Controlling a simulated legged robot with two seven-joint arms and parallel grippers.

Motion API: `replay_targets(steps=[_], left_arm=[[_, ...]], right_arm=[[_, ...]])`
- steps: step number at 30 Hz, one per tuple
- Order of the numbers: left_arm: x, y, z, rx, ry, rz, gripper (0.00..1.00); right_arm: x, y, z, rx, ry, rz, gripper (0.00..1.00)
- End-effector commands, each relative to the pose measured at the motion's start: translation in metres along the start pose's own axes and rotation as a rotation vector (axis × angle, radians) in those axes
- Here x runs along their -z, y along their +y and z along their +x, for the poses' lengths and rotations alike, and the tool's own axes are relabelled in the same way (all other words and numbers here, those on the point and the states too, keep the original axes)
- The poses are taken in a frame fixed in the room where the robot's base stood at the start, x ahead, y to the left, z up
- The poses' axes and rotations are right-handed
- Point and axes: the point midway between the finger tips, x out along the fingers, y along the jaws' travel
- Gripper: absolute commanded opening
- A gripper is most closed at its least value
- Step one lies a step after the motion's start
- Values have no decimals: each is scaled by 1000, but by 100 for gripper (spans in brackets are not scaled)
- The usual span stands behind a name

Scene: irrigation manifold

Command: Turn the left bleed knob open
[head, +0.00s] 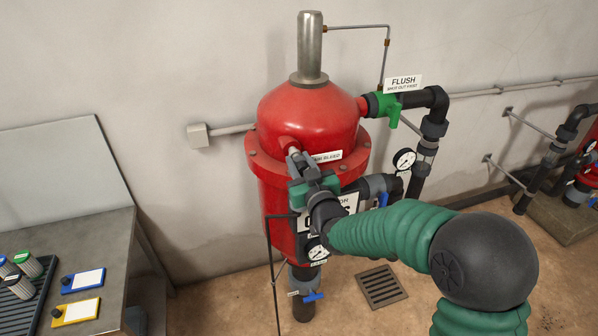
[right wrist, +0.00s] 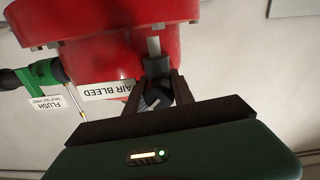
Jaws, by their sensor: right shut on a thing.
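The left bleed knob (right wrist: 157,68) is a small dark knob on a short grey stem, on the side of the red tank (head: 305,112). The white AIR BLEED label (right wrist: 108,90) is beside it in the right wrist view, where the picture is upside down. My right gripper (head: 297,162) reaches to the tank's front in the head view and mostly hides the knob there. In the right wrist view my right gripper (right wrist: 158,80) has its two dark fingers shut on the knob from both sides. My left gripper is not in view.
A green FLUSH valve handle (head: 387,107), gauge (head: 404,160) and dark pipes stand to the right of the tank. A blue-handled valve (head: 313,296) is below. A bench (head: 100,235) with tags and a tray stands at left. Another red tank shows at the far right edge.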

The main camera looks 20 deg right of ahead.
Motion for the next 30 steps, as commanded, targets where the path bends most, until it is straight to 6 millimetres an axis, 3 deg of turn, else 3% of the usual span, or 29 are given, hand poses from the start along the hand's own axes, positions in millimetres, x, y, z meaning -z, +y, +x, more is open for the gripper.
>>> replay_targets(steps=[1,12,21,30], left_arm=[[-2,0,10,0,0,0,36],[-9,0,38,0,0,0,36],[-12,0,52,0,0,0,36],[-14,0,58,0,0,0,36]], right_arm=[[-9,-1,-1,1,-9,42,0],[-9,-1,-1,1,-11,387,0],[-9,0,-1,-2,-14,609,0],[-8,0,0,-2,-16,722,0]])
